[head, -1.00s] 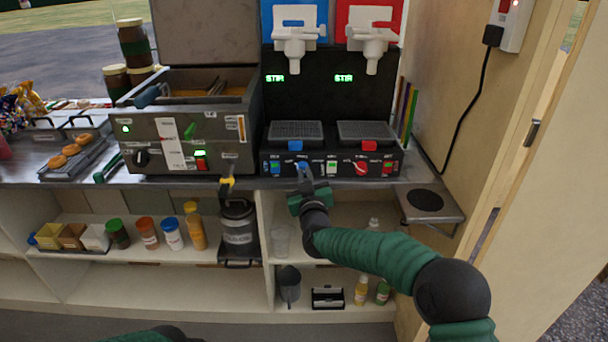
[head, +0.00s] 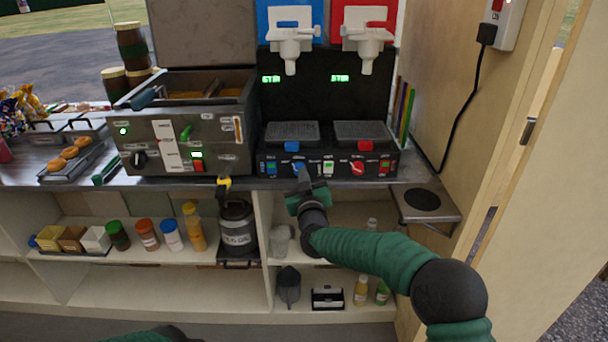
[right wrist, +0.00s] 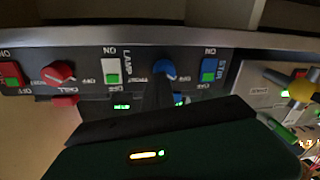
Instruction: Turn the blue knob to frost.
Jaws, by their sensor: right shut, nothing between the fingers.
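The blue knob (head: 299,167) is on the black front panel of the slush machine (head: 325,163), left of the white switch. In the right wrist view, where the lettering is upside down, the blue knob (right wrist: 165,69) is partly covered by my fingers. My right gripper (head: 303,178) is shut and empty, with its tips at the knob from the front. In the right wrist view, the dark fingertips (right wrist: 158,84) reach the knob and seem to touch it. Where the knob points is hard to tell. My left gripper is out of view.
The red knob (head: 358,168) and a white lamp switch (head: 328,168) sit to the right on the panel. A blue switch (head: 271,168) sits close on the left. The metal fryer (head: 185,135) stands left. Shelves with bottles are below the counter.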

